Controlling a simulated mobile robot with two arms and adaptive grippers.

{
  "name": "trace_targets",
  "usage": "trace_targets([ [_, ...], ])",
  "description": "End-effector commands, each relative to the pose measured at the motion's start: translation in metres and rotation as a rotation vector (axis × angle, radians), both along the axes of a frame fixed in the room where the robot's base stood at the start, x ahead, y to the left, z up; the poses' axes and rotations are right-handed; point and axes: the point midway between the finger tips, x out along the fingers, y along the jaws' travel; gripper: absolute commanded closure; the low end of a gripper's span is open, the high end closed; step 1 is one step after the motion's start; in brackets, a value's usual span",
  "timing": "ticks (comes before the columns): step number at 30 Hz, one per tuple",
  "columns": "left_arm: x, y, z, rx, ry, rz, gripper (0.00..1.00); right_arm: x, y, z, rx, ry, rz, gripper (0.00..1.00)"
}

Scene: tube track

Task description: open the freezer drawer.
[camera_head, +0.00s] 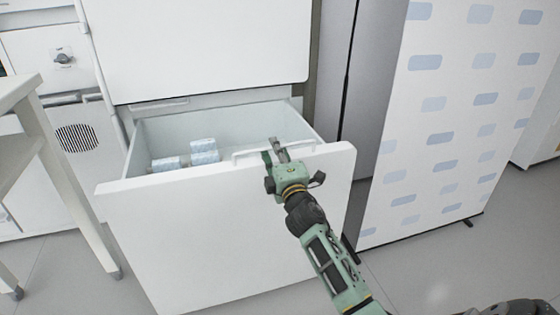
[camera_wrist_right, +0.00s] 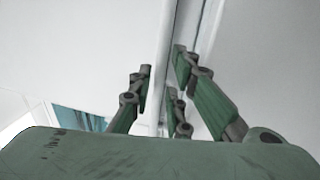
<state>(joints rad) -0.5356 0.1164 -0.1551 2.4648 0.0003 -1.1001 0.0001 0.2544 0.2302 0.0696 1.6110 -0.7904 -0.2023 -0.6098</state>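The freezer drawer (camera_head: 215,232) is pulled well out of the white freezer body (camera_head: 200,45), so I see its pale inside. Its white handle (camera_head: 243,154) runs along the top of the drawer front. My right gripper (camera_head: 274,153) is at the handle, its arm rising from the lower right. In the right wrist view, the green fingers of the right gripper (camera_wrist_right: 163,85) stand on both sides of the white handle bar (camera_wrist_right: 164,60), closed around it. Whether every finger pad touches the bar is hard to see. My left gripper is not in view.
Several white packs (camera_head: 204,152) lie in the drawer's back left. A white table (camera_head: 45,150) stands close at the left. A patterned white panel (camera_head: 440,130) stands at the right. Grey floor (camera_head: 420,265) is clear in front of the panel.

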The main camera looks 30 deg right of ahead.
Motion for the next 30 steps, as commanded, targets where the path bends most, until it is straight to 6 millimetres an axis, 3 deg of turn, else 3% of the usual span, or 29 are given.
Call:
trace_targets([
  [15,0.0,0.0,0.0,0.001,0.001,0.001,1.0,-0.09,0.022,-0.02,0.003,0.003,0.0,0.83],
  [21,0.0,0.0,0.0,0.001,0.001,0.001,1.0,-0.106,0.026,-0.023,0.001,0.002,0.0,0.83],
  [30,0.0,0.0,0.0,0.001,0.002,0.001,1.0,-0.108,0.026,-0.023,0.001,0.001,0.0,0.83],
])
